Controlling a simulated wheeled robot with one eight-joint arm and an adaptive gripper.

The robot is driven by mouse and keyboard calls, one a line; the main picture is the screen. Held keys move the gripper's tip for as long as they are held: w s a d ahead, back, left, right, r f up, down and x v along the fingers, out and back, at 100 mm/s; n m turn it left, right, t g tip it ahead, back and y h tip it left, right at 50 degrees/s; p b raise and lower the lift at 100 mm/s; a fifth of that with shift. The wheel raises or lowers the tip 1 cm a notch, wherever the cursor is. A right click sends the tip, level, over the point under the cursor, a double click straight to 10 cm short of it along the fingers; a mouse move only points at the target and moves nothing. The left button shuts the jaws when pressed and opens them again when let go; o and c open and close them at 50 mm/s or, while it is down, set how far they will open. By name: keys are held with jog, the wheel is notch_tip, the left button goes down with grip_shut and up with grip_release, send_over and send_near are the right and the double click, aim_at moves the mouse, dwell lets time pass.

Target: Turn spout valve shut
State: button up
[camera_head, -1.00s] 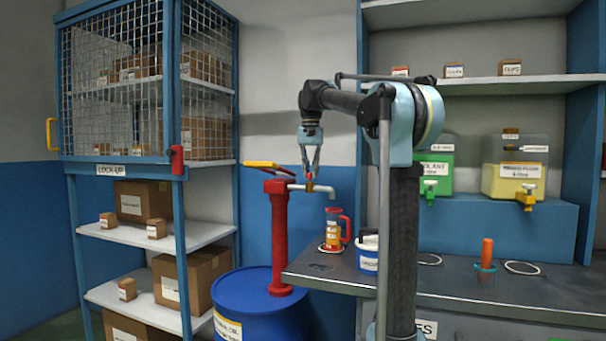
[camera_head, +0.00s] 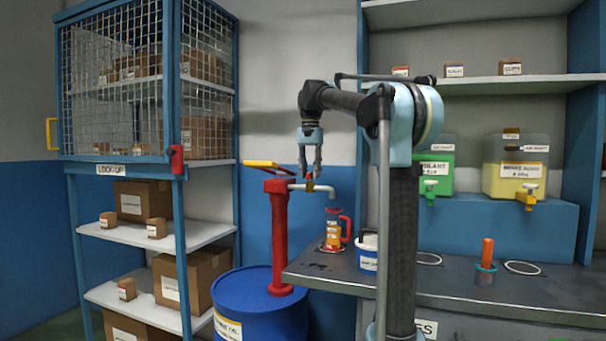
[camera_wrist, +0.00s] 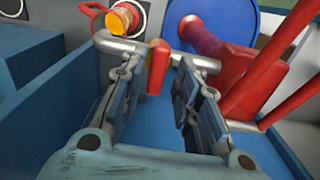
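The spout (camera_head: 325,189) is a grey pipe running right from the red hand pump (camera_head: 277,235) and bending down at its end. Its valve has a small red lever (camera_head: 310,177) on a brass-coloured body (camera_head: 310,187). My gripper (camera_head: 310,174) points down just above the valve. It is open, with fingertips on both sides of the lever. In the wrist view the red lever (camera_wrist: 157,68) lies between the two spread fingers, with gaps showing on both sides. The spout (camera_wrist: 118,46) crosses beyond the fingertips.
The pump stands on a blue drum (camera_head: 262,310); its yellow-gripped handle (camera_head: 262,164) sits left of the spout. A red-handled jug with orange contents (camera_head: 333,232) stands on the bench below the spout end. A white-and-blue tub (camera_head: 367,255) is beside it. A caged shelf (camera_head: 172,170) is at left.

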jog(key=shift+s+r, duration=0.1)
jog(key=shift+r, duration=0.05)
notch_tip(320, 180, up, 12)
jog(key=shift+f, duration=0.2)
dwell(0.5)
dwell(0.5)
